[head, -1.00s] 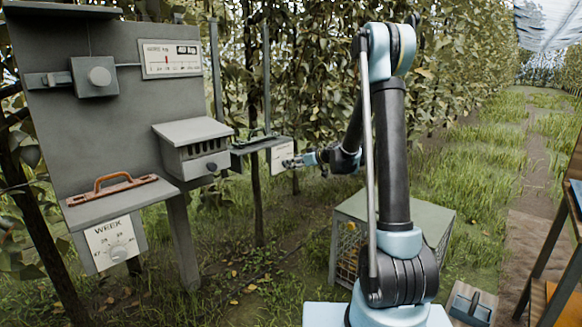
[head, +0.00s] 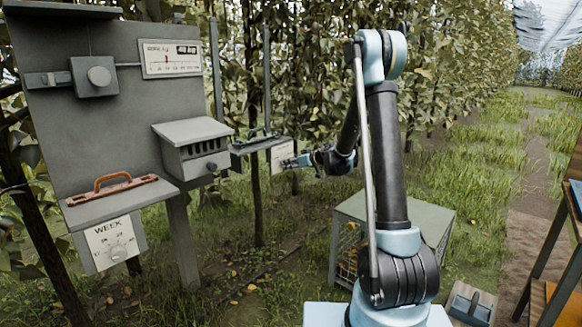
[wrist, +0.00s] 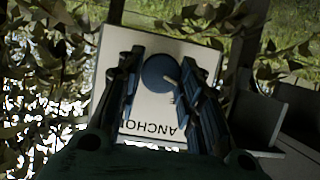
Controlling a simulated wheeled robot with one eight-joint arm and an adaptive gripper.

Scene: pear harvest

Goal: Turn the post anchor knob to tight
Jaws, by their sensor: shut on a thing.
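The post anchor knob (wrist: 158,72) is a round dark blue knob with a pale pointer line, on a white plate (wrist: 150,128) marked "ANCHOR" in the wrist view. The lettering appears upside down there. My gripper (wrist: 163,78) has one finger on each side of the knob and is shut on it. In the head view, my gripper (head: 290,162) reaches the small white plate (head: 279,153) at the right end of a grey bracket on the post. The knob is hidden behind the fingers in that view. The pointer slants toward the lower right in the wrist view.
A week dial (head: 117,253) hangs below. A mesh-sided crate (head: 395,210) stands behind my arm. Foliage surrounds the post.

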